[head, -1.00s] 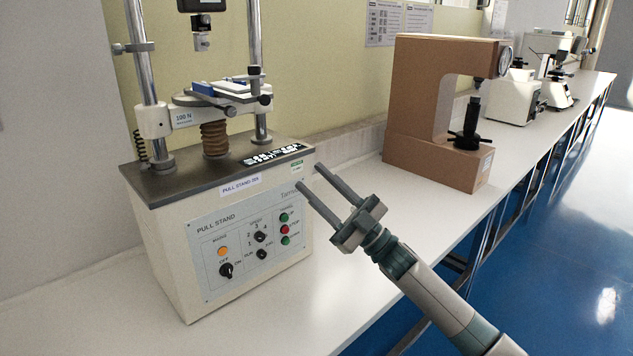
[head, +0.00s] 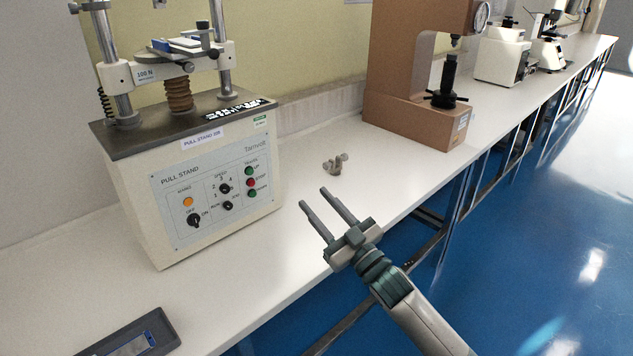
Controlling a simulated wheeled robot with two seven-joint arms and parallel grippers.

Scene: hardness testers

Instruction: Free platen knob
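The pull stand (head: 190,190) stands at left on the white bench. Its platen (head: 172,45) sits on a brown bellows (head: 179,95) between two chrome columns and carries a blue and white piece. A black upright clamp knob (head: 204,29) is at the platen's right, with a second small dark knob (head: 213,53) just below it. I cannot tell which is the platen knob. My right gripper (head: 325,200) is open and empty, right of the stand's front panel and well away from the platen. My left gripper is out of view.
A small grey-brown lumpy object (head: 335,164) lies on the bench beyond my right gripper. A brown hardness tester (head: 395,80) stands behind it, with white instruments (head: 502,55) farther along. A dark tray (head: 165,330) is at the lower left. The bench edge drops to blue floor.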

